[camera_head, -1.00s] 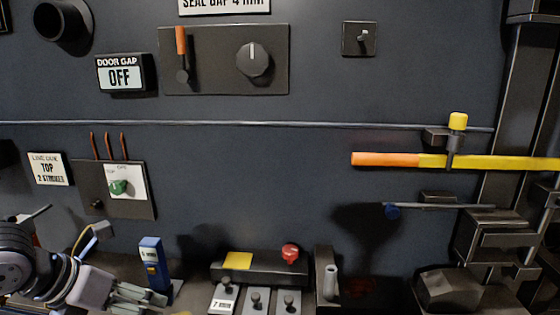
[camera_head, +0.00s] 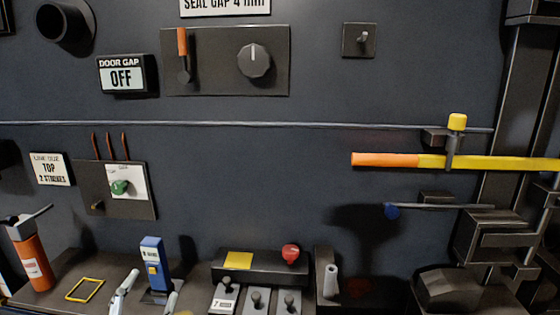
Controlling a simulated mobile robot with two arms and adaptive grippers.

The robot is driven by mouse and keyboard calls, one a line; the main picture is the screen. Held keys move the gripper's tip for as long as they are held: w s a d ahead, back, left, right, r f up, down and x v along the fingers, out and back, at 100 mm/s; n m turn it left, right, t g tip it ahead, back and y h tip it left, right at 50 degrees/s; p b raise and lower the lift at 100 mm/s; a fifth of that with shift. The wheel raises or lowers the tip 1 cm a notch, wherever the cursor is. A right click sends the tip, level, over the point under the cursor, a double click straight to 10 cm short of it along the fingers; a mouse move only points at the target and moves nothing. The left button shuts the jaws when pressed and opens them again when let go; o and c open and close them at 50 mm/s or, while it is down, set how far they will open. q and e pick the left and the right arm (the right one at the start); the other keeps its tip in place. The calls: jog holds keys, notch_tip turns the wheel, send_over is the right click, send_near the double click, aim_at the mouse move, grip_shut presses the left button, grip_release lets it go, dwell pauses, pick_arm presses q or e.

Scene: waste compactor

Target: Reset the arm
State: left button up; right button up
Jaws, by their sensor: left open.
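My left gripper (camera_head: 148,296) shows only at the bottom edge of the head view. Its two pale fingertips point up and stand apart, with nothing seen between them. It is low in front of the bench, below the blue gauge block (camera_head: 153,264). The rest of my left arm is out of the picture. My right gripper is not in view. A long yellow bar with an orange end (camera_head: 385,160) lies level across the right side of the wall, far from my left gripper.
An orange cylinder (camera_head: 33,262) and a yellow frame (camera_head: 85,289) are on the bench at left. A red knob (camera_head: 291,253) tops the dark control box at centre. A panel with a green knob (camera_head: 120,187) is on the wall. The middle wall is clear.

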pick_arm(q)
jog(key=s+f+n+g+y, duration=0.1)
jog(key=s+f+g, duration=0.2)
jog(key=f, duration=0.3)
jog(key=s+a+f+n+g, duration=0.1)
jog(key=s+f+n+g, duration=0.15)
jog(key=f, duration=0.35)
jog(key=s+f+n+g+y, duration=0.1)
jog(key=s+f+g, duration=0.2)
jog(key=f, duration=0.2)
jog(key=s+d+f+g+h, duration=0.35)
jog(key=s+f+g, duration=0.5)
jog(key=s, duration=0.65)
notch_tip(320, 180, down, 29)
jog(key=s, duration=0.2)
jog(key=s+a+f+g+y, duration=0.1)
jog(key=s+a+f, duration=0.1)
jog(key=s+f, duration=1.3)
jog(key=shift+s+a, duration=0.15)
jog(key=shift+s, duration=0.2)
